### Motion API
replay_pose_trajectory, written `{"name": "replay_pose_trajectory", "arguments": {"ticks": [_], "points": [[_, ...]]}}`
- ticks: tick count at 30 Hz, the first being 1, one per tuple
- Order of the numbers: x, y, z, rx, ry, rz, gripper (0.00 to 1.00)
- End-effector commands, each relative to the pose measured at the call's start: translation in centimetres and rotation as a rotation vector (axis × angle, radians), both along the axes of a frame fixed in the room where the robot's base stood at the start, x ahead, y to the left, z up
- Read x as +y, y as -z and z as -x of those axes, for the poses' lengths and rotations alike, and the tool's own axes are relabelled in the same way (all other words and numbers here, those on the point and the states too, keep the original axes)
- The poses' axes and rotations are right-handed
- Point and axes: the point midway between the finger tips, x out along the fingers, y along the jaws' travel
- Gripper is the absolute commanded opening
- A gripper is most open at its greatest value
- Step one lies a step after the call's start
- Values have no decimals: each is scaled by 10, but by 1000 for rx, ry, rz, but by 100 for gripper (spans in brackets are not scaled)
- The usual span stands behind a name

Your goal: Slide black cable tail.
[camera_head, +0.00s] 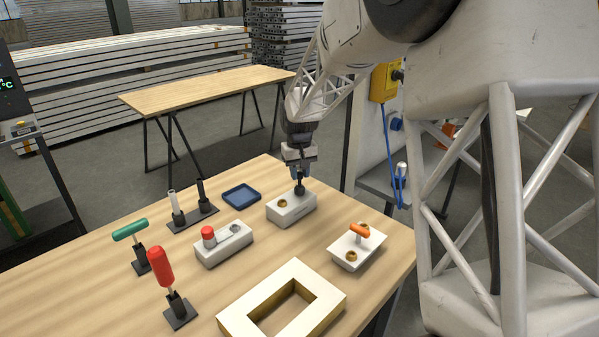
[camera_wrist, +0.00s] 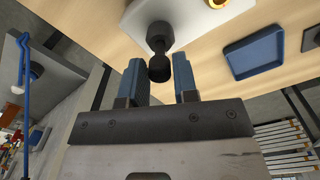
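The black cable tail (camera_head: 300,187) is a short black piece with a rounded end and a narrower neck. It stands on a light grey block (camera_head: 296,211) near the far right edge of the table. My gripper (camera_head: 300,173) points down right above it. In the wrist view the black tail (camera_wrist: 158,45) lies between the tips of my two blue fingers (camera_wrist: 159,66). A gap shows on each side of it, so the fingers are open and not closed on it.
The grey block has a brass-ringed hole (camera_head: 282,203) beside the tail. A blue tray (camera_head: 241,195), a block with a red cap (camera_head: 208,234), a block with an orange handle (camera_head: 360,231) and a pale square frame (camera_head: 238,315) surround it. Upright tools stand at left.

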Motion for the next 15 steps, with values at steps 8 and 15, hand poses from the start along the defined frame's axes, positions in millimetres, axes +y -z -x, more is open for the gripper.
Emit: {"name": "replay_pose_trajectory", "arguments": {"ticks": [8,15], "points": [[0,0,0,0,0,0,0],[0,15,1,3,0,0,0]]}}
